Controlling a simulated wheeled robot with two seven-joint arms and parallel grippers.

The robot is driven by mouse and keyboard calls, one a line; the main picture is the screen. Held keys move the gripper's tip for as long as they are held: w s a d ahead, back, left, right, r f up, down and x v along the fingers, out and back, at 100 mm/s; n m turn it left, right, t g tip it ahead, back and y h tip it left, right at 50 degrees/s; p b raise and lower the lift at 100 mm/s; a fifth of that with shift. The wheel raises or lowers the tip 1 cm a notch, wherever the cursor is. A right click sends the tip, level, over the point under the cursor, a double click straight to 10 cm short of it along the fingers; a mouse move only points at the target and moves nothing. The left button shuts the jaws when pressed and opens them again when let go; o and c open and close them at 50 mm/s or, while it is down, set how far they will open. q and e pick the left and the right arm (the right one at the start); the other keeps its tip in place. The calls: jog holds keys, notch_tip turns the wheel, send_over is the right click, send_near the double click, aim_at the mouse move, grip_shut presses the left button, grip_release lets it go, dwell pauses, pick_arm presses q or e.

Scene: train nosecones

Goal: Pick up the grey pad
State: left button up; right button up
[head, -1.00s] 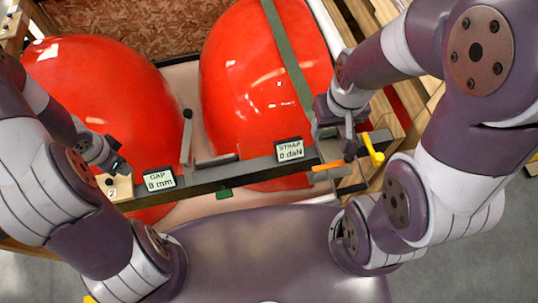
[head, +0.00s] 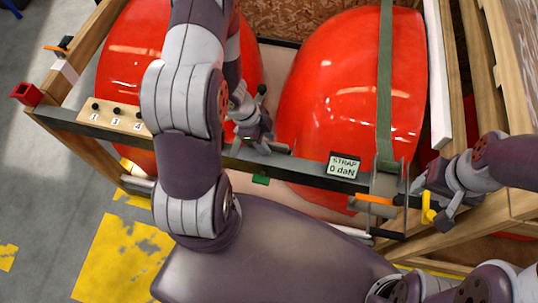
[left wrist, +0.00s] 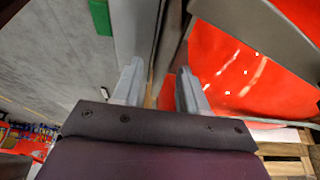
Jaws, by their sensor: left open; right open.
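My left gripper (head: 256,138) is over the dark beam (head: 300,172), between the two red nosecones, beside a lever with a black knob (head: 262,89). A flat grey piece (head: 278,148) lies there by its fingers; I cannot tell for sure that it is the grey pad. In the left wrist view the two fingers (left wrist: 158,92) are apart with nothing clearly between them. My right gripper (head: 440,204) is open at the right, close to a yellow handle (head: 428,212); whether it touches is unclear.
The red nosecones (head: 340,85) (head: 125,60) sit in a wooden frame (head: 85,45). A green strap (head: 386,80) crosses the right one. A numbered block (head: 112,116) and the STRAP 0 daN display (head: 344,166) are on the beam. A green piece (head: 261,180) sits below it.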

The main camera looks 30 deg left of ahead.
pick_arm(q)
jog(key=shift+a+f, duration=0.2)
jog(key=shift+f, duration=0.25)
jog(key=shift+d, duration=0.25)
jog(key=shift+a, duration=0.1)
grip_shut()
jog(key=shift+w, duration=0.1)
